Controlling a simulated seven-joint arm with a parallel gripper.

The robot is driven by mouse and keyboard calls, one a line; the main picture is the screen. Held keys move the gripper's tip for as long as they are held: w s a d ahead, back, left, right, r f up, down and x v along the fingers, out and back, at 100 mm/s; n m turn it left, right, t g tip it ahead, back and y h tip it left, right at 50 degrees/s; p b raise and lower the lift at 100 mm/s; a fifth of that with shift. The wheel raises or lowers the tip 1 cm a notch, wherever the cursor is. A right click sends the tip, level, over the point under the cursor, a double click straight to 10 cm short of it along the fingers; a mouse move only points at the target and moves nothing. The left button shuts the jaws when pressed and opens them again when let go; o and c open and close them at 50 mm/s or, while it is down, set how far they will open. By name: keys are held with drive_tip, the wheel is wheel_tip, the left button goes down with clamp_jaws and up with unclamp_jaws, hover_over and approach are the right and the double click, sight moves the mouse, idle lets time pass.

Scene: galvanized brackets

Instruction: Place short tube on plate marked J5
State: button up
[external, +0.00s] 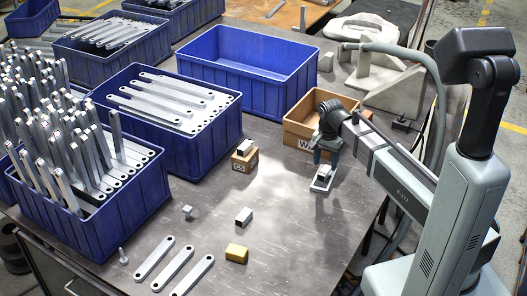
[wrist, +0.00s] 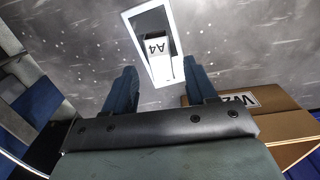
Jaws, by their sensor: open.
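My gripper (external: 324,158) is open and points down near the small wooden bin, above a light, pale-rimmed plate (external: 321,183). In the wrist view the plate (wrist: 171,17) lies ahead of and between the two fingers (wrist: 160,76). A label there reads A4, upside down. Nothing is held between the fingers. A short square tube (external: 244,215), pale on top with a dark end, lies on the table to the left of my gripper. I cannot make out a J5 marking in either view.
A wooden bin (external: 292,134) with a W label stands beside my gripper. A small wooden block (external: 245,163) bears a metal piece. A yellow block (external: 236,253) and flat bars (external: 178,263) lie in front. Blue crates (external: 248,91) stand at left and back.

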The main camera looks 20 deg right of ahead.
sight(325, 170)
wheel_tip(325, 170, up, 9)
idle(0.5)
